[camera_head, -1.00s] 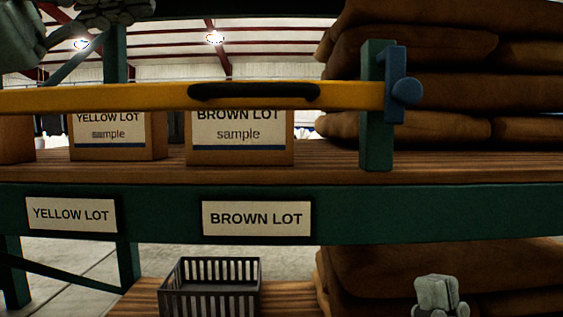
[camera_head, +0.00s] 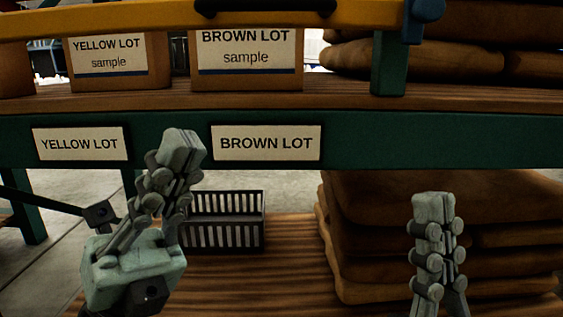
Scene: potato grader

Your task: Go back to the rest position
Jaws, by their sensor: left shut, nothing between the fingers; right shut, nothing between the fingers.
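My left gripper (camera_head: 182,150) is shut and empty. It points up and slightly right, in front of the lower shelf and the green beam, and covers the left part of a dark crate. My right gripper (camera_head: 433,205) is shut and empty. It points upright at the lower right, in front of the stacked brown sacks (camera_head: 370,225).
A yellow bar (camera_head: 120,18) with a black grip crosses the top. Two sample boxes (camera_head: 245,85) stand on the upper wooden shelf (camera_head: 340,97). The green beam (camera_head: 400,140) carries YELLOW LOT and BROWN LOT labels. The slatted crate (camera_head: 235,222) stands on the lower wooden shelf (camera_head: 265,285).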

